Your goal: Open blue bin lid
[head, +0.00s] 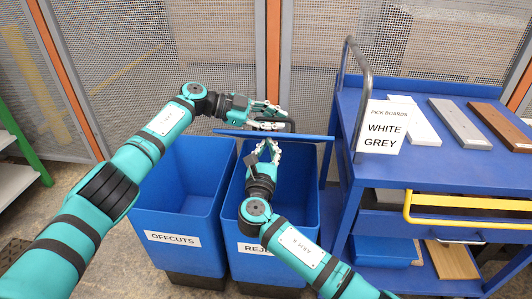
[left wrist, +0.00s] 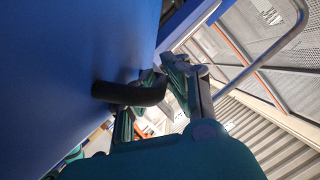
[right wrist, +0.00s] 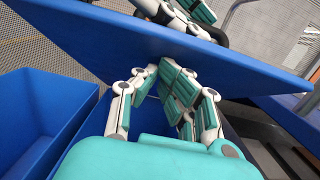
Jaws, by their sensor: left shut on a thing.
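The right blue bin (head: 307,200) has a label that begins "REJ", partly hidden by my right arm. Its blue lid (head: 313,137) is raised above the opening and seen nearly edge-on; its broad face fills much of the right wrist view (right wrist: 120,45). My left gripper (head: 280,118) is shut on the lid's black handle (left wrist: 130,93), at the far side of the lid. My right gripper (head: 267,147) is over the bin's opening, on the near side of the lid. Its fingertips (right wrist: 158,72) are close to the lid; contact and their exact gap are unclear.
An open blue bin labelled OFFCUTS (head: 185,205) stands to the left. A blue cart (head: 450,170) with several boards, a sign (head: 384,128) and a yellow handle (head: 470,203) stands close on the right. A mesh fence (head: 165,50) is behind.

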